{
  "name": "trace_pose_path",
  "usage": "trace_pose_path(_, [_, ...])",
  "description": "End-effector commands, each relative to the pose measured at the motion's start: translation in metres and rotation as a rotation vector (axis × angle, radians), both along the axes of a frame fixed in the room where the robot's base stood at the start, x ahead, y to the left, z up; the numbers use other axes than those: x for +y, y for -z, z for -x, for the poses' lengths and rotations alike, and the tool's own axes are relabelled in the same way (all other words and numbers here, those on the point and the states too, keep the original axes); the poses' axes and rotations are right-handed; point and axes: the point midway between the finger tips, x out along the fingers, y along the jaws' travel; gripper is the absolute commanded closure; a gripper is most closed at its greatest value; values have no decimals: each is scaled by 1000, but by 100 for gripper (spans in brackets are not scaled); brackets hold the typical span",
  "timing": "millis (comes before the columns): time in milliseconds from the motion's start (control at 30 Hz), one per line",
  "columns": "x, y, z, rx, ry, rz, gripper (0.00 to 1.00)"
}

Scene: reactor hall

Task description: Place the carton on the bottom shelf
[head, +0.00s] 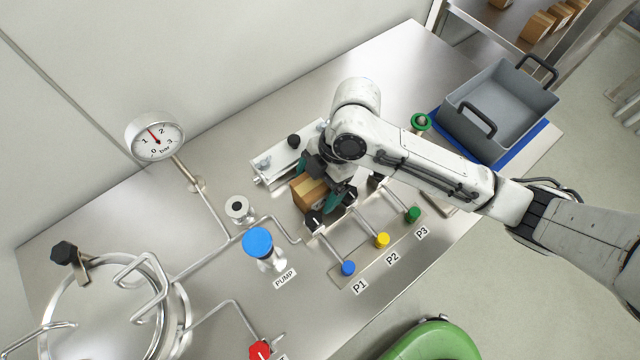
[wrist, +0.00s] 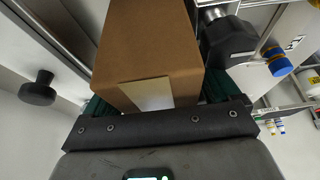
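The brown carton (head: 308,194) is between the green fingers of my gripper (head: 318,185), over the steel worktop. In the wrist view the carton (wrist: 148,45) fills the space between the fingers (wrist: 158,95), with a pale label on its near face. My gripper looks shut on it. I cannot tell whether its underside touches the worktop. A shelf rack (head: 492,22) with several cartons shows at the top right of the head view; which level is the bottom shelf cannot be told.
A grey handled crate (head: 497,108) stands on a blue mat (head: 492,165) at the right. Pipes with the P1, P2 and P3 valves lie just in front of the carton. A blue-capped pump (head: 258,243), a pressure gauge (head: 155,137) and a round vessel (head: 105,310) stand left. Open floor shows right.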

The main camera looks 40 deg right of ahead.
Motion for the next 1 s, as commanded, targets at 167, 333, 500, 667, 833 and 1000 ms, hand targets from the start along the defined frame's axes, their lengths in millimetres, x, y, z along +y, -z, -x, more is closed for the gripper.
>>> trace_pose_path(167, [0,0,0,0,0,0,29])
trace_pose_path(333, [0,0,0,0,0,0,45])
trace_pose_path(500, [0,0,0,0,0,0,61])
trace_pose_path(667, [0,0,0,0,0,0,74])
trace_pose_path(833, [0,-2,0,-1,0,-1,74])
trace_pose_path(1000, [0,-21,-1,-4,-2,0,74])
